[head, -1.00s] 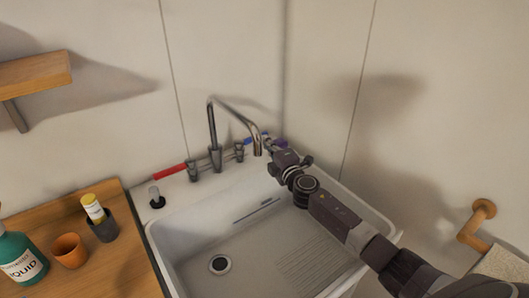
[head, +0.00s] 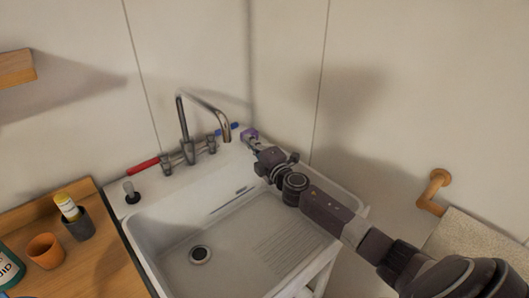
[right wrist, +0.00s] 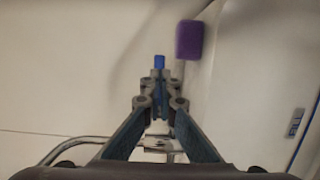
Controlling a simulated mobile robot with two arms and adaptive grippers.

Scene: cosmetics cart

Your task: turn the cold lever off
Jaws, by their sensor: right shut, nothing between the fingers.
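The sink faucet (head: 182,125) has a red lever (head: 143,166) on its left and a blue lever (head: 234,126) on its right, which is the cold one. The blue lever points right along the back wall, partly hidden behind the spout. My right gripper (head: 249,141) is just right of the blue lever's end, above the sink's back right corner. In the right wrist view its fingers (right wrist: 160,88) are shut and empty, with a blue tip (right wrist: 159,62) just beyond them. I cannot tell whether they touch. My left gripper is not in view.
A purple block (head: 250,133) is by the wall beside my right gripper; it also shows in the right wrist view (right wrist: 190,40). The white sink basin (head: 225,235) is empty. A wooden counter (head: 105,275) with cups stands left. A wooden holder (head: 436,185) is on the right wall.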

